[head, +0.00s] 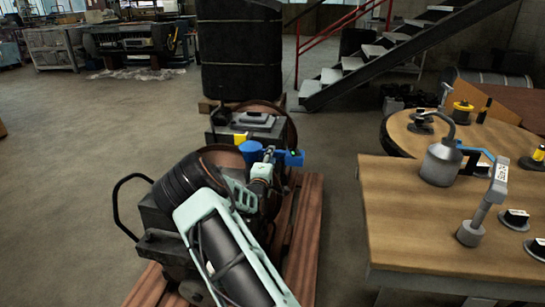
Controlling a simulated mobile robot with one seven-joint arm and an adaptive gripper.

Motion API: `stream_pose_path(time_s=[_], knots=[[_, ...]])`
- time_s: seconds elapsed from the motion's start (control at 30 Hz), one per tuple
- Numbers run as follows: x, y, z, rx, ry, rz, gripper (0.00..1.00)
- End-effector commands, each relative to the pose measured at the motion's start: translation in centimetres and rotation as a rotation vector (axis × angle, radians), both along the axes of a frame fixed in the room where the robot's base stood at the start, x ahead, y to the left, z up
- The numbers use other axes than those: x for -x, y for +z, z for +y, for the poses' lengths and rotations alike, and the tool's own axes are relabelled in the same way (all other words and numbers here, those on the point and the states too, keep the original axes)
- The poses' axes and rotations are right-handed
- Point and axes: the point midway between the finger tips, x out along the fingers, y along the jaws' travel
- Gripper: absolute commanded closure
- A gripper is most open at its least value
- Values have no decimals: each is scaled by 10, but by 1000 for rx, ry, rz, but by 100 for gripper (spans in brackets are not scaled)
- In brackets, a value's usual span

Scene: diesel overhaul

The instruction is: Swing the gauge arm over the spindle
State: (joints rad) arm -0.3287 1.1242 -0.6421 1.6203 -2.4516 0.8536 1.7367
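My mint-and-black arm reaches up from the bottom centre over an old engine. My gripper (268,157) is at its far end, small and partly merged with blue parts, so its finger opening cannot be made out. A blue round part (251,150) is just left of it and a blue block (293,158) just right; contact cannot be told. On the wooden bench at right, a grey post with a tilted arm and a labelled head (498,182) may be the gauge arm; it stands well apart from my gripper. I cannot identify the spindle for certain.
The engine (157,215) sits on reddish wooden beams (305,235). The bench (400,215) also holds a grey can (440,163) and small dark-and-white items. A round table (405,137) adjoins behind. Open floor lies at left; stairs (385,50) are behind.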

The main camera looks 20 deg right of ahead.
Motion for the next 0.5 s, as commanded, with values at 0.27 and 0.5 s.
stream_pose_path(time_s=[0.27,0.5], knots=[[-24,-1,-17,1,-1,1,67],[-28,0,-19,-1,0,1,67]])
